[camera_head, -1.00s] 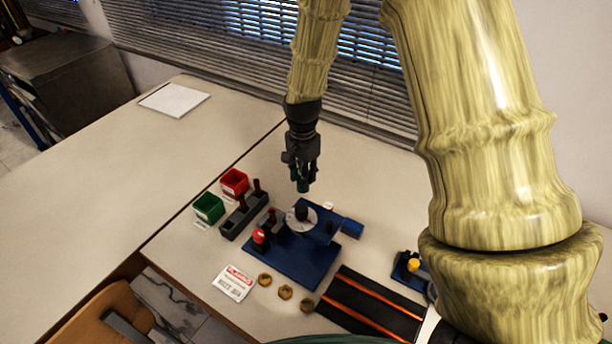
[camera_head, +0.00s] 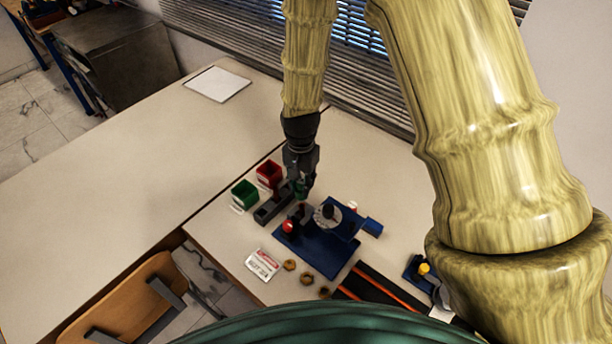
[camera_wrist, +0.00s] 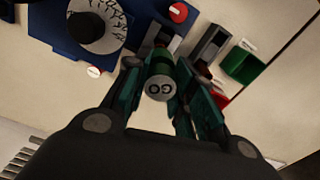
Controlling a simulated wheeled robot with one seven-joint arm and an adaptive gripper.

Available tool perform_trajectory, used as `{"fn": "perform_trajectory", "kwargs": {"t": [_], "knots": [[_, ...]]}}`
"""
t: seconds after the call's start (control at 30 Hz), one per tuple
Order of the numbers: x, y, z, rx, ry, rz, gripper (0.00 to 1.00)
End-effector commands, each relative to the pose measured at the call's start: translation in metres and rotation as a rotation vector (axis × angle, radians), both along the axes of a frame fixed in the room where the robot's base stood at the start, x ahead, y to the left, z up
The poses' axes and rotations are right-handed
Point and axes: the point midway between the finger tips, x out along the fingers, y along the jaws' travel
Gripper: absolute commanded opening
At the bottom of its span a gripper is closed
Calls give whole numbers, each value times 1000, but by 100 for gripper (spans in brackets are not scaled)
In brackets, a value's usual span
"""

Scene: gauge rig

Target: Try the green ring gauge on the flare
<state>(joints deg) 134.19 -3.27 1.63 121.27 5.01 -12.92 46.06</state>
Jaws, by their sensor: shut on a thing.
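My gripper (camera_head: 302,189) is shut on the green gauge (camera_wrist: 160,84), whose face reads "GO" in the wrist view. In the head view it is low, between the grey rack (camera_head: 264,214) and the blue rig (camera_head: 315,252). A dark reddish post (camera_head: 302,210) stands just below the gripper, beside the red knob (camera_head: 289,226); I cannot tell whether the gauge touches it. The rig's white dial (camera_head: 321,220) with a black hub is just right of the gripper. I cannot make out the flare for certain; the gripper hides part of the rack.
A green bin (camera_head: 244,194) and a red bin (camera_head: 269,173) stand behind the rack. A label card (camera_head: 262,265) and several brass nuts (camera_head: 290,265) lie in front of the rig. Copper-coloured rods lie on a black mat (camera_head: 370,286) at the right. The left table is mostly clear.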

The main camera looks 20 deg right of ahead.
Motion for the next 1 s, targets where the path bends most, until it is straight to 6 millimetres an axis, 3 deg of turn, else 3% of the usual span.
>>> {"fn": "perform_trajectory", "kwargs": {"t": [0.63, 1.0], "knots": [[0, 0, 1, -1, -1, -1, 0], [0, 0, -12, -1, -1, -1, 0]]}}
